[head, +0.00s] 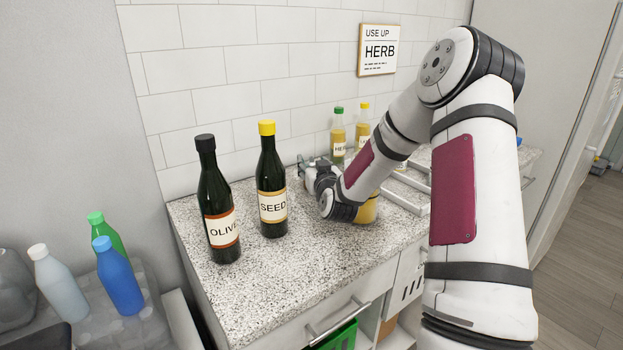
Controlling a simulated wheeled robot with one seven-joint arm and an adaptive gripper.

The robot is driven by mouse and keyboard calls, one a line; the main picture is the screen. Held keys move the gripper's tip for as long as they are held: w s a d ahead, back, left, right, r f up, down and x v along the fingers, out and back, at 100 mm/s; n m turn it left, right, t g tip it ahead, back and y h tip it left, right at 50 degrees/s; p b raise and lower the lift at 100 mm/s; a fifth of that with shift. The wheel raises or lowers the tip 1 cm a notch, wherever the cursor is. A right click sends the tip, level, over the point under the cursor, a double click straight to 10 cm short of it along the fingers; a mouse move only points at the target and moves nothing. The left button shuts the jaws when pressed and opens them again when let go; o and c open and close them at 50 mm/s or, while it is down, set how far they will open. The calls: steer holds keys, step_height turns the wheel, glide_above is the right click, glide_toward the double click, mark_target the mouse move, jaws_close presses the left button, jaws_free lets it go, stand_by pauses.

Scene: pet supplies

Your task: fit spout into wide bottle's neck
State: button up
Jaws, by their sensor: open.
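My gripper (303,166) is near the wall at the back of the speckled counter (275,280), right of the SEED bottle. It is open, small in view and partly hidden by my own wrist. I make out nothing between its fingers. No spout can be made out. A dark OLIVE bottle (216,190) with a black cap and a dark SEED bottle (271,170) with a yellow cap stand upright at the left. I cannot tell which bottle is the wide one. My arm hides part of the counter's right side.
Two smaller bottles, one green-capped (338,128) and one yellow-capped (362,130), stand at the back. A yellow container (367,212) is partly behind my wrist. Metal trays (405,195) lie at the right. A blue bottle (119,277) and others stand lower left. The front counter is clear.

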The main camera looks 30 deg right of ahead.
steer(key=shift+x, duration=1)
jaws_close()
